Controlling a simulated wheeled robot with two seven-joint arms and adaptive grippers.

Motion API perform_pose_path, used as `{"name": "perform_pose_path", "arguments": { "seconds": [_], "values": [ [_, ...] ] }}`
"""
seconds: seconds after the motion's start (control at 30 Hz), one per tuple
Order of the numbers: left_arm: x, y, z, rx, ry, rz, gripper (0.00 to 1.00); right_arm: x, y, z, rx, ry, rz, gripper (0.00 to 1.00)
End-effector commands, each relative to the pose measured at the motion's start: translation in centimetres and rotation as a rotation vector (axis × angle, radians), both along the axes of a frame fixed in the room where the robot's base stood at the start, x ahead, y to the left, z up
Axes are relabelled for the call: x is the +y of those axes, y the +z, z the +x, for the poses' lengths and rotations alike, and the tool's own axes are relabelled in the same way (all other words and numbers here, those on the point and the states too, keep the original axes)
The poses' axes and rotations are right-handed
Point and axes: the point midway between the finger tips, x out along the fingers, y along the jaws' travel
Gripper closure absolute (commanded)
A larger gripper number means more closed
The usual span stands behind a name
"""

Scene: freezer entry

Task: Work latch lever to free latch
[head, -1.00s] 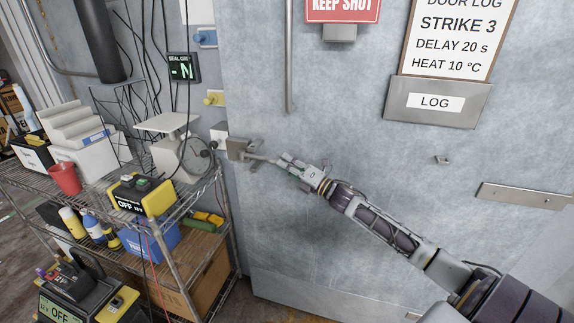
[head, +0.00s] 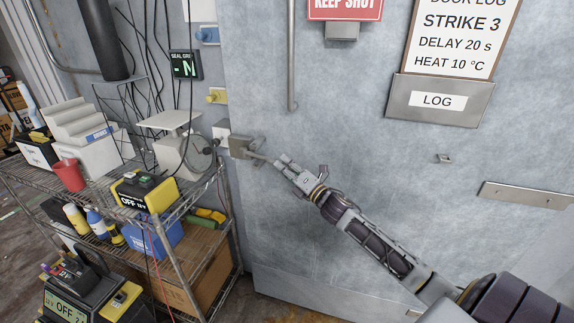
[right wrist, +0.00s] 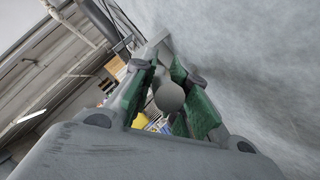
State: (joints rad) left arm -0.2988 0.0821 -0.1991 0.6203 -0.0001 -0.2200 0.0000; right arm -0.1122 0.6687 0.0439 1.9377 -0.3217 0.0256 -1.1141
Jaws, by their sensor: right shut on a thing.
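The latch (head: 241,148) is a grey metal block at the left edge of the grey freezer door. Its lever (head: 262,157) sticks out to the right and slightly down from the block. My right gripper (head: 281,163) is shut on the lever's outer end. In the right wrist view the lever's round grey knob (right wrist: 169,97) sits between the green finger pads (right wrist: 165,100); the lever's rod is mostly hidden behind it. My left gripper is not in view.
A wire shelf (head: 190,208) with a scale (head: 182,150), a red cup (head: 69,174) and a yellow-black box (head: 144,192) stands left of the door.

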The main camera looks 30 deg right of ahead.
Motion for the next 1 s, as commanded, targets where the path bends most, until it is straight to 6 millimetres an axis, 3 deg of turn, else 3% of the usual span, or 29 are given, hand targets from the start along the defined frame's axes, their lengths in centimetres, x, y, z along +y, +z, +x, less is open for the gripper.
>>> {"name": "perform_pose_path", "arguments": {
  "seconds": [0.57, 1.0],
  "values": [
    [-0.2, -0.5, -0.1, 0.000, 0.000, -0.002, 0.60, 2.3, -0.4, -1.0, 0.005, -0.124, 0.004, 1.00],
    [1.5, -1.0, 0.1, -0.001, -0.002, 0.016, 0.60, 3.5, -0.3, -1.4, 0.006, -0.214, 0.004, 1.00]
  ]
}}
